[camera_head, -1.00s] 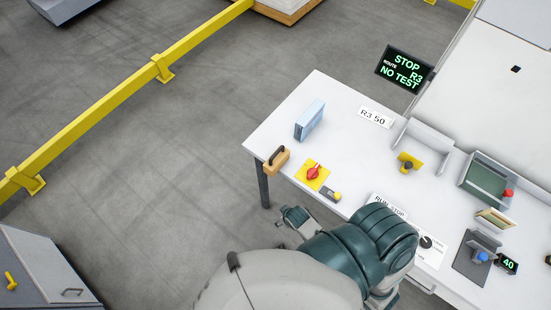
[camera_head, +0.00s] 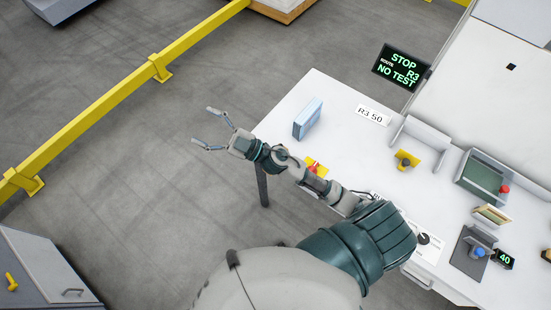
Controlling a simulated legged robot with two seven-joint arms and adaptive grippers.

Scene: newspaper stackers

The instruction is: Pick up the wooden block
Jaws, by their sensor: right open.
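My right gripper (camera_head: 203,128) is open and empty. Its two fingers point to the left, beyond the left edge of the white table (camera_head: 275,118), above the grey floor in the picture. My right wrist and forearm cross the table's left corner. The wooden block, tan with a dark handle on top in the earlier view, is hidden now behind my right wrist. I cannot tell how high the wrist is above it. My left gripper is not in view.
A light blue box (camera_head: 307,121) stands on the table close to my right wrist. A red switch on a yellow plate (camera_head: 319,165) is partly covered by my forearm. A yellow rail (camera_head: 110,97) runs across the floor at left.

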